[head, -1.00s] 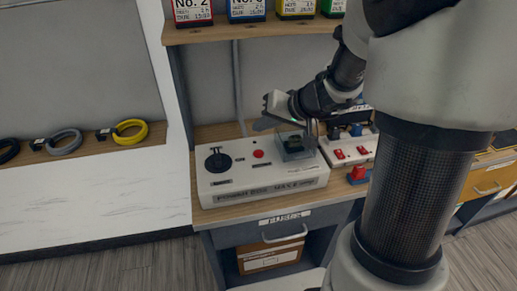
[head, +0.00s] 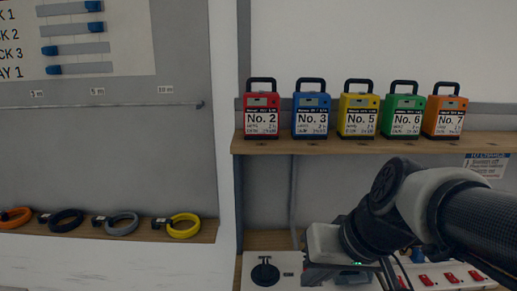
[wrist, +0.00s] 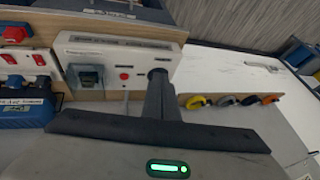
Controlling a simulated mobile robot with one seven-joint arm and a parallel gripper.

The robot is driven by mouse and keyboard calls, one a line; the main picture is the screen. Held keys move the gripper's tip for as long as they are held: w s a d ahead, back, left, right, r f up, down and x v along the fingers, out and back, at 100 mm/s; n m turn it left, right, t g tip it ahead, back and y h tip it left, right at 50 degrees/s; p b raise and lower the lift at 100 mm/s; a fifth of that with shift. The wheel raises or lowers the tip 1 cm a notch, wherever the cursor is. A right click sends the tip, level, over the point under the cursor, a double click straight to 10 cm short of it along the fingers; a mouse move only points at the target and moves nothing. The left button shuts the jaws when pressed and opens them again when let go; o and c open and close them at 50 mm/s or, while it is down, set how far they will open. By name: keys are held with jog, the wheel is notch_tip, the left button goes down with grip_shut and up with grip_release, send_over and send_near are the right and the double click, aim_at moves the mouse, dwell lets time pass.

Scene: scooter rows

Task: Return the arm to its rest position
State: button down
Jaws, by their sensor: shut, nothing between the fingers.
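My arm (head: 395,205) reaches in from the right of the head view, bent at the wrist. My gripper (head: 325,245) is in front of the white power unit (head: 258,273), hiding its right part. In the wrist view its dark fingers (wrist: 158,80) are together with nothing between them. The same unit shows beyond them in the wrist view (wrist: 135,52), with a black knob, a red button and a clear-covered socket (wrist: 87,77). I cannot tell the gap between the fingers and the unit.
Several labelled packs, including red No. 2 (head: 261,115), stand on a wooden shelf (head: 290,146) above my arm. Red switches (head: 450,278) are right of the gripper. A blue pack (wrist: 25,112) is at the wrist view's left. Coiled cables (head: 184,227) lie on a left ledge.

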jog(key=s+d+r+t+h+p, duration=0.1)
jog(key=s+d+r+h, duration=0.25)
jog(key=s, duration=0.25)
notch_tip(320, 180, up, 14)
jog(key=p, duration=1.5)
jog(key=shift+w+d+r+m, duration=0.15)
jog(key=shift+w+d+m, duration=0.15)
jog(key=shift+w+d, duration=0.1)
